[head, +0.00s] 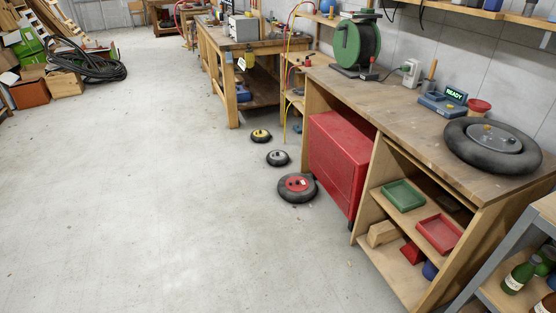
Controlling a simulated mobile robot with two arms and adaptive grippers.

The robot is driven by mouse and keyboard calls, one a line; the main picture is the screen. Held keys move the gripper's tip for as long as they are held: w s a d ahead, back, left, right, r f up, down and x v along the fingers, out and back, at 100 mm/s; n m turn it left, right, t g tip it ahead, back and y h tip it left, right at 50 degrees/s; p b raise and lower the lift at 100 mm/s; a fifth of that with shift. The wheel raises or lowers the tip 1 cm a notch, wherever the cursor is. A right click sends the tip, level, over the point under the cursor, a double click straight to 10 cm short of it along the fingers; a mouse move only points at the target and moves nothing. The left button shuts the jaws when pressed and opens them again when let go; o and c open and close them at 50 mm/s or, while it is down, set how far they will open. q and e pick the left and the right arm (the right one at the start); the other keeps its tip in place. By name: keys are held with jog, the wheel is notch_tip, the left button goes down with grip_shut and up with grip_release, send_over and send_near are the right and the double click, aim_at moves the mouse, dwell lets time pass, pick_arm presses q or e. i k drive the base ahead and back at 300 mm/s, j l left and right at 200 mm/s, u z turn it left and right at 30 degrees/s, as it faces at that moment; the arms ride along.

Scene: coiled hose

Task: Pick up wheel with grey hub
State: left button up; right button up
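A large wheel with a black tyre and grey hub (466,153) lies flat on the wooden workbench (400,105) at the right, near its front end. A small yellowish piece sits on its hub. A small wheel with a pale grey or whitish hub (278,158) lies flat on the floor. It is between a small wheel with a yellow hub (261,136) and a larger wheel with a red hub (297,187). Neither of my grippers is in view.
A green reel (346,44), a small display reading READY (455,95) and a red plunger-like piece (478,106) stand on the bench. A coiled hose (90,68) lies far left. The middle floor is clear.

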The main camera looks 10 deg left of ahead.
aim_at(276, 158)
jog(key=i+j+u, duration=0.3)
jog(key=i+j, duration=0.15)
jog(key=i, duration=0.3)
jog(key=i+j+u, duration=0.3)
jog(key=i, duration=0.5)
jog(key=i+u, duration=0.25)
jog(key=i, duration=0.55)
jog(key=i+z, duration=0.1)
jog(key=i, duration=0.85)
jog(key=i+j+z, duration=0.15)
jog(key=i, duration=0.8)
